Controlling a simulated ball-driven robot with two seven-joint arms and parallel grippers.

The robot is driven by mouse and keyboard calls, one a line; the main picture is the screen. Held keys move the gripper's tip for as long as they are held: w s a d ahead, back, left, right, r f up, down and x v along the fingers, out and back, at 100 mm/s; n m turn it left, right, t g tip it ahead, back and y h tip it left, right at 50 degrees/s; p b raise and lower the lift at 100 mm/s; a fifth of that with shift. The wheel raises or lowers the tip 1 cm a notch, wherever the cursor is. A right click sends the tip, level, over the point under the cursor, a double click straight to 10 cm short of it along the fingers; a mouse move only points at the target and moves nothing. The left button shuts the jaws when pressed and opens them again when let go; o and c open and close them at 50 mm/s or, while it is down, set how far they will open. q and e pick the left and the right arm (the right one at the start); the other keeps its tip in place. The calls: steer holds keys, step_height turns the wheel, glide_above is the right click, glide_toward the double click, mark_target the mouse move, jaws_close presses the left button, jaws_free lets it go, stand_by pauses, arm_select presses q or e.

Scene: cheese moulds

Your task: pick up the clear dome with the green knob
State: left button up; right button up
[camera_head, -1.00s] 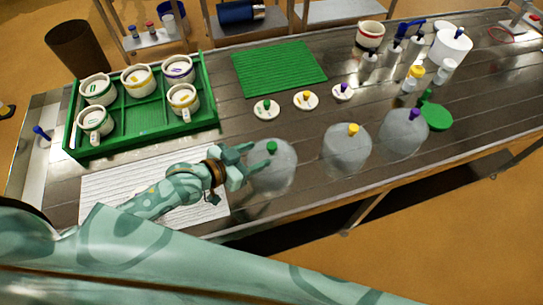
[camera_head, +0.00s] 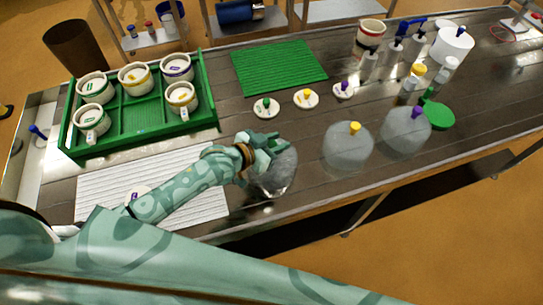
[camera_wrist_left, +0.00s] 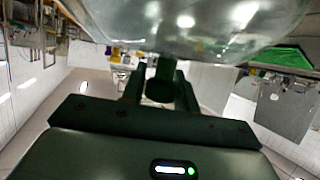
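The clear dome (camera_head: 281,172) is at the front edge of the table, partly hidden by my left gripper (camera_head: 270,146). Its green knob is covered by the gripper in the head view. In the left wrist view the dome (camera_wrist_left: 205,22) fills the top, and its dark knob (camera_wrist_left: 160,82) sits between my fingers, which look closed on it. The dome looks slightly tilted; I cannot tell whether its rim is clear of the table. My right gripper is not in view.
Domes with a yellow knob (camera_head: 347,148) and a purple knob (camera_head: 406,133) stand to the right. Small knobbed discs (camera_head: 265,110) lie behind. A green tray (camera_head: 140,117) with white moulds is at left. A white ribbed mat (camera_head: 195,203) lies under my arm.

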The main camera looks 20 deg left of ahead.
arm_select(q)
jaws_close()
steer(key=shift+r, duration=0.1)
